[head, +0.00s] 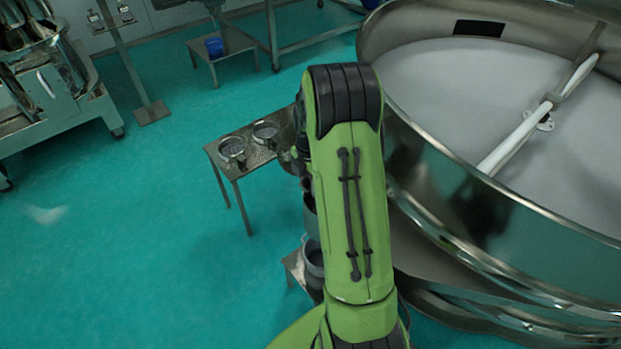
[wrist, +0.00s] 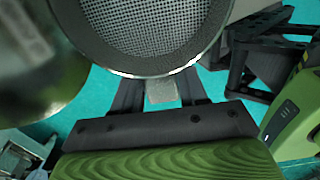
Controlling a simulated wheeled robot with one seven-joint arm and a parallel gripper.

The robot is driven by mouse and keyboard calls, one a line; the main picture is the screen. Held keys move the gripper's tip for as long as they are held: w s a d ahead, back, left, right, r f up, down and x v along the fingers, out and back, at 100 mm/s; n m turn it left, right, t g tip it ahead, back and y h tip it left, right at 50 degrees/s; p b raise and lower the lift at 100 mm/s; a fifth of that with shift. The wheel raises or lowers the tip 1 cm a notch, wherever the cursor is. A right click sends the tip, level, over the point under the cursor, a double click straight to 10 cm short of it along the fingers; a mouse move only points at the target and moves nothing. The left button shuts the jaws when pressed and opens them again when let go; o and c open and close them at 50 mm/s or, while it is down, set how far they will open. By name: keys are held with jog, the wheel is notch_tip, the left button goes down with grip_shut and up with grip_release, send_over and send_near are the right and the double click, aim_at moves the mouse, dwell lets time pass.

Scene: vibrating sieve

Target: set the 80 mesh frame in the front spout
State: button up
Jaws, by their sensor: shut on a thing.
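In the wrist view my gripper (wrist: 162,88) is shut on the short grey tab of a round mesh frame (wrist: 150,28). The frame has a shiny metal rim and a grey woven mesh; its upper part is cut off by the picture edge. I can read no mesh number on it. In the head view my green arm hides the gripper and the held frame. The vibrating sieve (head: 470,205) fills the right side. I cannot make out its front spout clearly; my arm covers much of that area.
Two other round frames (head: 232,149) (head: 265,131) lie on a small steel table (head: 240,172) left of my arm. A grey container (head: 314,258) stands low beside my arm. A blurred metal surface (wrist: 35,65) is close at left in the wrist view. Green floor is clear at left.

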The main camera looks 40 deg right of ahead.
notch_tip(320, 180, down, 10)
jog(key=b, duration=0.7)
jog(key=shift+s+a, duration=0.15)
jog(key=shift+s, duration=0.2)
jog(key=shift+s+a+f+b, duration=0.15)
jog(key=shift+s+f+b, duration=0.15)
jog(key=shift+f+b, duration=0.45)
dwell(0.3)
jog(key=shift+r, duration=0.1)
jog(key=o, duration=1.3)
jog(key=shift+w, duration=0.1)
jog(key=shift+o, duration=0.2)
jog(key=shift+t+h, duration=0.3)
jog(key=shift+t, duration=0.2)
jog(key=r+p, duration=0.2)
jog(key=r, duration=0.4)
jog(key=r+p, duration=0.2)
jog(key=r, duration=0.4)
jog(key=r+p, duration=0.1)
jog(key=r, duration=0.5)
jog(key=shift+w+r+p, duration=0.2)
jog(key=shift+w+p, duration=0.15)
jog(key=shift+p, duration=0.05)
